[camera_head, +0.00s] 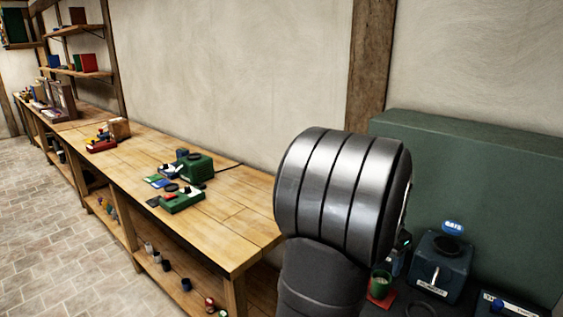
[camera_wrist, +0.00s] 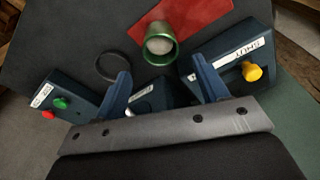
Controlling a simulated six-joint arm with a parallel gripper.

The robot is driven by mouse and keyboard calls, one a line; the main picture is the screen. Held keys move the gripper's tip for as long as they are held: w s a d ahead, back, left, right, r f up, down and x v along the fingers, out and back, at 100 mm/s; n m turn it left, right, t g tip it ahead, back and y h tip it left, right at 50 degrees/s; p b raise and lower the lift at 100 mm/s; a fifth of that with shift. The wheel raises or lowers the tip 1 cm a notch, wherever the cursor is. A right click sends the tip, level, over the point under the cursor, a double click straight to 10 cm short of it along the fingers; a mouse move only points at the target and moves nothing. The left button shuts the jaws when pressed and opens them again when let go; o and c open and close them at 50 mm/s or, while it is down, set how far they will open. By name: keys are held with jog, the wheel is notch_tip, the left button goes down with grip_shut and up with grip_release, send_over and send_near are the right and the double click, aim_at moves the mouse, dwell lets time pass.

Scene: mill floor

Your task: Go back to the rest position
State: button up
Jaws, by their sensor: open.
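My gripper (camera_wrist: 164,74) shows in the wrist view with its two blue fingers spread apart and nothing between them. A green metal cup (camera_wrist: 159,44) with pale contents is just beyond the fingertips, on or at the edge of a red mat (camera_wrist: 208,14). In the head view my dark arm fills the middle right and hides the gripper. The green cup (camera_head: 381,282) on the red mat (camera_head: 383,300) shows just right of the arm.
The wrist view shows a SHUT-labelled box (camera_wrist: 232,52) with a yellow knob, a button box (camera_wrist: 58,98) and a black ring (camera_wrist: 98,66). A wooden bench (camera_head: 225,215) runs left.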

jog(key=f, duration=0.5)
jog(key=d+f, duration=0.1)
jog(key=f, duration=0.2)
jog(key=shift+w+f, duration=0.2)
jog(key=shift+f, duration=0.1)
notch_tip(320, 180, up, 3)
jog(key=shift+f, duration=0.1)
jog(key=shift+r, duration=0.7)
